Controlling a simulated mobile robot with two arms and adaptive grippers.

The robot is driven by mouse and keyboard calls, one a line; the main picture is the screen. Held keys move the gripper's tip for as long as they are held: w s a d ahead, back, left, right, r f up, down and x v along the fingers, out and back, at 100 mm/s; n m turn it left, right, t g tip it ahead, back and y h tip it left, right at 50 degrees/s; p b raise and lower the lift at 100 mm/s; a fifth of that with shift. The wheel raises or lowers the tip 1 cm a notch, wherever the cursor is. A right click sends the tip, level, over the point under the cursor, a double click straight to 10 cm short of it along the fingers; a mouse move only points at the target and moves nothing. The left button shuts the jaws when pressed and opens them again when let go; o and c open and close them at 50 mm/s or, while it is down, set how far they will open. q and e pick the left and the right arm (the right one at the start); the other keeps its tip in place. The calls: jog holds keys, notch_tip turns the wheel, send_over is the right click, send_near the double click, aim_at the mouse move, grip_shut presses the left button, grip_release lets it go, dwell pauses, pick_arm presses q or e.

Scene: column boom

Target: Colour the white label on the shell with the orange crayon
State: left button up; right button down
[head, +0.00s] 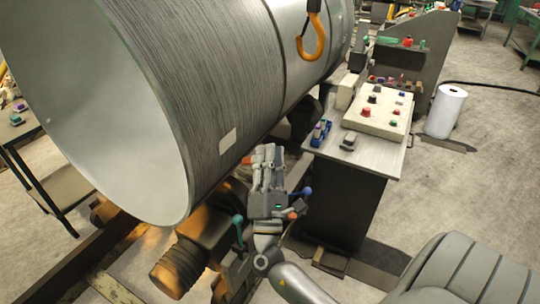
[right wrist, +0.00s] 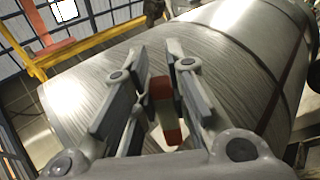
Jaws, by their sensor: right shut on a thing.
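The shell (head: 200,75) is a large grey brushed-metal cylinder lying on its side, open at the left end. It also fills much of the right wrist view (right wrist: 240,65). The white label (head: 228,139) is a small tilted patch low on its side, with no colour visible on it. My right gripper (head: 264,157) is just right of the label and a little lower. It is shut on the orange crayon (right wrist: 160,88), which is red-orange with a pale middle band. A small reddish bit of the crayon (head: 246,160) shows beside the fingers.
An orange hook (head: 312,38) hangs in front of the shell. A control table (head: 386,152) with a button box (head: 379,110) stands right of my right gripper. An orange-brown roller machine (head: 190,252) sits under the shell. A white roll (head: 446,111) stands on the floor.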

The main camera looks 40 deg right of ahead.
aim_at(248, 158)
jog(key=w, duration=0.1)
jog(key=w+a, duration=0.1)
jog(key=w, duration=0.1)
jog(key=shift+w+a+r, duration=0.1)
jog(key=shift+a+r, duration=0.05)
jog(key=shift+a, duration=0.15)
jog(key=shift+w+a, duration=0.2)
jog(key=shift+w, duration=0.3)
jog(key=shift+w+a, duration=0.2)
jog(key=shift+w, duration=0.25)
pick_arm(q)
jog(key=shift+a+r, duration=0.15)
jog(key=shift+a, duration=0.6)
pick_arm(e)
jog(key=shift+w, duration=0.1)
pick_arm(q)
jog(key=shift+w+d, duration=0.1)
jog(key=shift+d, duration=0.1)
jog(key=shift+f+b, duration=0.35)
jog(key=shift+f, duration=0.1)
pick_arm(e)
jog(key=shift+w+a, duration=0.3)
jog(key=shift+w, duration=0.35)
pick_arm(q)
jog(key=shift+a, duration=0.1)
pick_arm(e)
jog(key=shift+d, duration=0.15)
